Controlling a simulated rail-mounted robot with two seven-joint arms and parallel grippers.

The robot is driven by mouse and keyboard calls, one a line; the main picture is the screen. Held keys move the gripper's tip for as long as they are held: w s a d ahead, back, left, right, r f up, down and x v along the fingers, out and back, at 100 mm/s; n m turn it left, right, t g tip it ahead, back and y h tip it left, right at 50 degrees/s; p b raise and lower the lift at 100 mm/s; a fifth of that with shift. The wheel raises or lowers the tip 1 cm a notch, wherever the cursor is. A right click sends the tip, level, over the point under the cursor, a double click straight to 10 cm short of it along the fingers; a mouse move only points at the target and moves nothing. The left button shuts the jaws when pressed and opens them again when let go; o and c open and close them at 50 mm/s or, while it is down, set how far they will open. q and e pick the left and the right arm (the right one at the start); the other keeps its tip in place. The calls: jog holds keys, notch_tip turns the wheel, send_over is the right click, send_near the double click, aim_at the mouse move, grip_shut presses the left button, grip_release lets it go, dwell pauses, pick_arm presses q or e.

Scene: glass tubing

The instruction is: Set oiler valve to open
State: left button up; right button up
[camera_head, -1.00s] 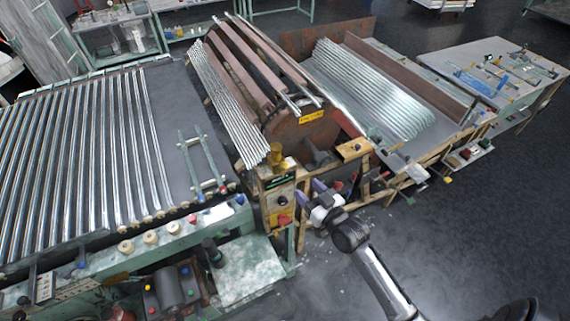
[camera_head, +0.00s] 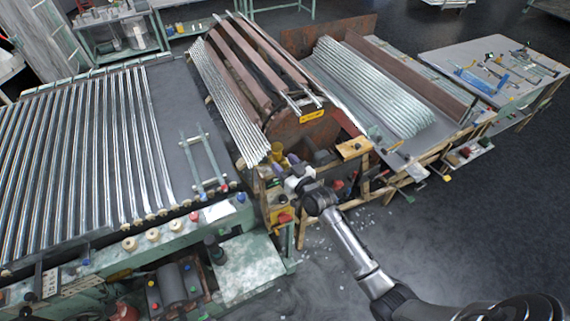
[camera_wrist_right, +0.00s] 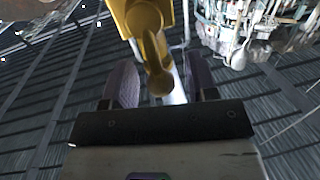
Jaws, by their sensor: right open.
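The oiler (camera_head: 277,150) is a small yellow fitting on the machine's corner post in the head view, partly hidden behind my right gripper (camera_head: 286,166). In the right wrist view, a yellow valve body (camera_wrist_right: 146,18) comes down from the top, with a rounded yellow lever (camera_wrist_right: 158,76) pointing toward the gripper. The two dark purple fingers of the right gripper (camera_wrist_right: 160,82) stand apart, one on each side of the lever. The gripper is open; I cannot tell whether a finger touches the lever. My left gripper is not in view.
A rack of glass tubes (camera_head: 90,150) lies at left. A rusty drum (camera_head: 300,130) with more tubes stands behind the oiler. A control box with a red knob (camera_head: 285,218) sits just below the gripper. The floor (camera_head: 480,220) at right is clear.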

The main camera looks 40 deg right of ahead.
jog(key=c, duration=0.9)
jog(key=shift+s+d+m, duration=0.1)
jog(key=shift+d+m, duration=0.2)
jog(key=shift+m, duration=0.4)
jog(key=o, duration=0.9)
